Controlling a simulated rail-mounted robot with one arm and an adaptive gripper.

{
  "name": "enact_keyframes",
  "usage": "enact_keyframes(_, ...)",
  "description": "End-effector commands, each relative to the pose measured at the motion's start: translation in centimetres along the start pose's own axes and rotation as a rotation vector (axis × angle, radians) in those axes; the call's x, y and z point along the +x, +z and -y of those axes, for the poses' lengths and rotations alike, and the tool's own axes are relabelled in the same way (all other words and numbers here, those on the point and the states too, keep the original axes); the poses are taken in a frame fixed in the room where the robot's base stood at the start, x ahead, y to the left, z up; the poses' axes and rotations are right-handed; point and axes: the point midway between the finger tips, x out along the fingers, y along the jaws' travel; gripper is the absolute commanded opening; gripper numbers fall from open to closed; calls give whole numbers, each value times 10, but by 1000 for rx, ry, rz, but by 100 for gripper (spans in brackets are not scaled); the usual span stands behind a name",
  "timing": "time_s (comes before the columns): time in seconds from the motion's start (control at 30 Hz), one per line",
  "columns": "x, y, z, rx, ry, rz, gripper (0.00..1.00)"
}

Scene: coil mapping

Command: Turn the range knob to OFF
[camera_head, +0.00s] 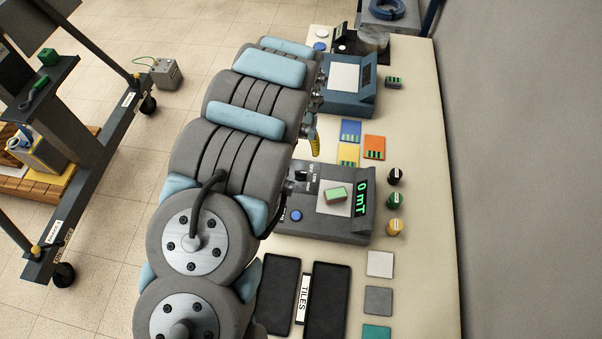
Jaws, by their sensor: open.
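The grey meter (345,228) stands on the bench right of my arm, with a green display (362,198) reading 0 mT. The range knob (301,176) looks like a small dark knob on the meter's left panel, beside white markings; its exact setting is too small to read. A green-topped block (336,194) sits on the meter's pale pad. My gripper (310,126) is mostly hidden behind my arm; only dark and silvery parts show at the arm's right edge, above the meter in the picture. It appears open and empty, apart from the knob.
Coloured tiles (374,147) and several small knob-like pieces (396,201) lie around the meter. A blue instrument (347,98) stands farther back. Black trays (326,300) lie in front. A grey wall bounds the bench (425,180) on the right.

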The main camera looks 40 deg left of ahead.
Motion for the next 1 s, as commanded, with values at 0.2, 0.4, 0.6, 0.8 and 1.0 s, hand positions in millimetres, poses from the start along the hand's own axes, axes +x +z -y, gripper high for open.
enact_keyframes(0.2,27,0,0,2,1,1,72)
enact_keyframes(0.4,47,1,-1,2,1,1,72)
enact_keyframes(0.6,66,1,-1,1,2,3,72)
enact_keyframes(0.8,82,0,-1,1,1,-1,72)
enact_keyframes(1.0,100,1,-1,1,2,1,72)
